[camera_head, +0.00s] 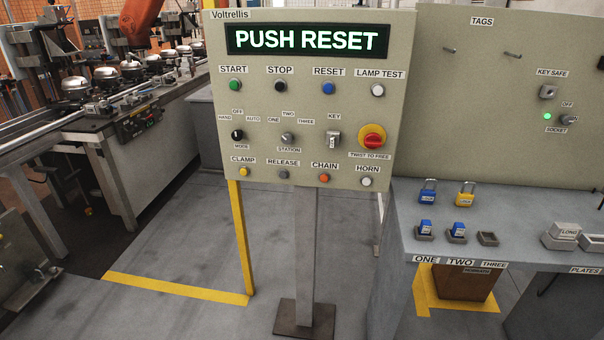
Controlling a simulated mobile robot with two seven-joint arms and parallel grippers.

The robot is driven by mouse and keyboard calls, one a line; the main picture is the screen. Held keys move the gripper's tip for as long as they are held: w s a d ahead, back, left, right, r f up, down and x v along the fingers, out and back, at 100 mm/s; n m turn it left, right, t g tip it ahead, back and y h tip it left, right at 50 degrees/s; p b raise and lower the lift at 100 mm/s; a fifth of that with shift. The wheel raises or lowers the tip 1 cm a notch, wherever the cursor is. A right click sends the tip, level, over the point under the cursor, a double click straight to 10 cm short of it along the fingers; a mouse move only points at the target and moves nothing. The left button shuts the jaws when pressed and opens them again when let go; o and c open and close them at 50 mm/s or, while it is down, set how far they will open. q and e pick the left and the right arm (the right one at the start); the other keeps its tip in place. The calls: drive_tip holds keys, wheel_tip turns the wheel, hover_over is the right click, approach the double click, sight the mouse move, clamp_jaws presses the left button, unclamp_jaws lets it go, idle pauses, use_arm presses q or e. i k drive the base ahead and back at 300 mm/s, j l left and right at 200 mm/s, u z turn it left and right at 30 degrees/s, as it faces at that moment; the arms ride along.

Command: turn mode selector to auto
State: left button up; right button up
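The mode selector (238,135) is a small black knob on the grey-green control panel (265,210). Labels HAND, OFF and AUTO stand around its upper side, with MODE below it. Its pointer mark is too small to read surely, so I cannot tell which position it is in. The display (307,40) above reads PUSH RESET. Neither of my grippers shows in the head view.
The station selector (288,138), a key switch (333,139) and a red emergency stop (372,137) sit right of the knob. Coloured buttons lie above and below. A bench with padlocks (465,195) stands right. Floor before the panel post is clear.

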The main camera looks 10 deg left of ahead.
sight(237, 135)
drive_tip(key=i+j+z, duration=0.1)
drive_tip(key=j, duration=0.2)
drive_tip(key=i+j, duration=0.2)
drive_tip(key=j, duration=0.15)
drive_tip(key=i+j+z, duration=0.15)
drive_tip(key=j, duration=0.2)
drive_tip(key=i+j, duration=0.15)
drive_tip(key=j, duration=0.2)
drive_tip(key=i+j+z, duration=0.15)
drive_tip(key=j, duration=0.2)
drive_tip(key=i+j, duration=0.15)
drive_tip(key=j, duration=0.2)
drive_tip(key=z, duration=0.05)
